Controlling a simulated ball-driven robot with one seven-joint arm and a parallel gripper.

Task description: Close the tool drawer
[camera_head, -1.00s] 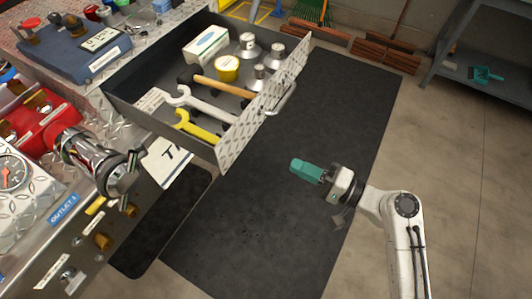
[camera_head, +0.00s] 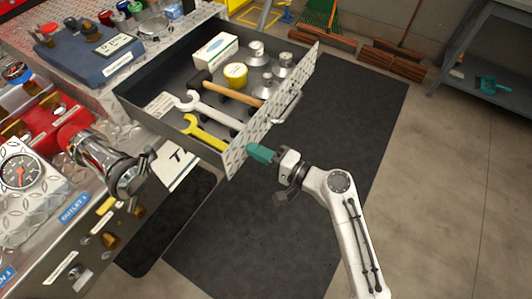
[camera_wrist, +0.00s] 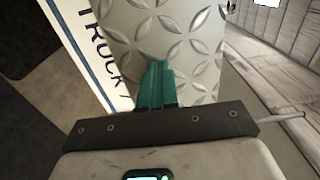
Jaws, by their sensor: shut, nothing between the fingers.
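The tool drawer (camera_head: 234,164) is pulled out from the truck's side, with its diamond-plate front facing my arm. It holds wrenches, a hammer, a yellow roll, a white box and several metal fittings. A bar handle (camera_head: 287,107) is on the outer side of its front. My gripper (camera_head: 252,150) has teal fingers, shut and empty, at the lower near part of the drawer front. In the wrist view, the fingertips (camera_wrist: 158,70) point at the diamond-plate front (camera_wrist: 185,35) and look against it or very close; I cannot tell which.
A chrome outlet valve (camera_head: 110,165) and a gauge (camera_head: 20,173) are on the panel at left. A black mat (camera_head: 330,150) covers the floor beyond the drawer front. A grey shelf (camera_head: 480,70) stands at the upper right. Floor at right is clear.

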